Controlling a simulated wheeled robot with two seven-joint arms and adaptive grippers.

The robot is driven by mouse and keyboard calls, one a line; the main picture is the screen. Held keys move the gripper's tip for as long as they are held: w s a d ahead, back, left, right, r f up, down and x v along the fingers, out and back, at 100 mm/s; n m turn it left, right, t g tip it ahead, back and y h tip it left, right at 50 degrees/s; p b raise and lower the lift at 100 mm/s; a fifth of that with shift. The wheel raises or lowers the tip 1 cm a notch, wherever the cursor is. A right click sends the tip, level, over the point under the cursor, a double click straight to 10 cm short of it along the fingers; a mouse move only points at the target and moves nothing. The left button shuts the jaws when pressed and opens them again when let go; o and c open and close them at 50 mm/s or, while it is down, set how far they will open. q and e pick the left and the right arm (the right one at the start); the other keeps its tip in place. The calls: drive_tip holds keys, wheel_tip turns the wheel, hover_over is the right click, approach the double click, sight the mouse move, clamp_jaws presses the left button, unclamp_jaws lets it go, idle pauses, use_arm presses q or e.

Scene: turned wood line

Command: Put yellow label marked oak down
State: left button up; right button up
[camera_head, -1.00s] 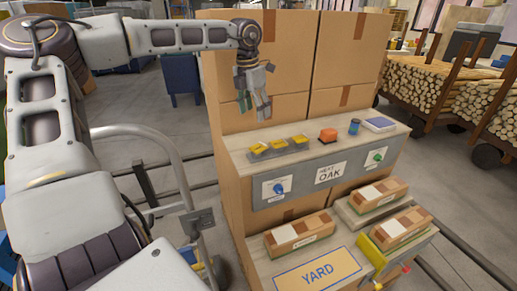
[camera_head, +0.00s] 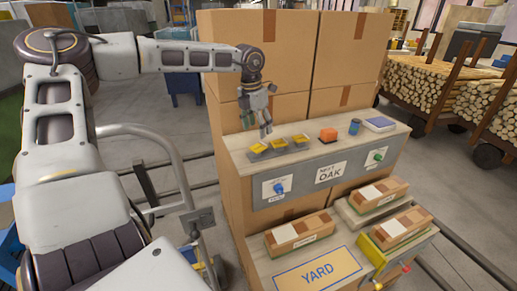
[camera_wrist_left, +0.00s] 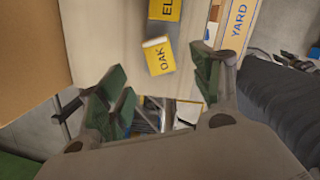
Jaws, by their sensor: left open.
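My left gripper (camera_head: 256,126) is open and empty, pointing down just above the left end of the upper shelf (camera_head: 232,142). In the left wrist view, the yellow label marked OAK (camera_wrist_left: 159,56) shows beyond and between the green fingertips (camera_wrist_left: 158,84), apart from both. A second yellow label (camera_wrist_left: 165,10), its text cut off after "EL", shows next to it. My right gripper is not in view.
A sign reading NEXT OAK (camera_head: 330,173) is on the shelf front. Below are wood-block trays and the YARD panel (camera_head: 317,273). Tall cartons (camera_head: 262,60) rise behind.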

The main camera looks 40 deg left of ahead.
sight(259, 147)
use_arm(q)
drive_tip(key=shift+w+f, duration=0.15)
drive_tip(key=shift+f, duration=0.85)
drive_tip(key=shift+f, duration=0.6)
drive_tip(key=shift+a+f, duration=0.15)
drive_tip(key=shift+f, duration=0.75)
drive_tip(key=shift+w+f, duration=0.1)
drive_tip(key=shift+f, duration=0.55)
drive_tip(key=shift+w+f, duration=0.1)
drive_tip(key=shift+f, duration=0.3)
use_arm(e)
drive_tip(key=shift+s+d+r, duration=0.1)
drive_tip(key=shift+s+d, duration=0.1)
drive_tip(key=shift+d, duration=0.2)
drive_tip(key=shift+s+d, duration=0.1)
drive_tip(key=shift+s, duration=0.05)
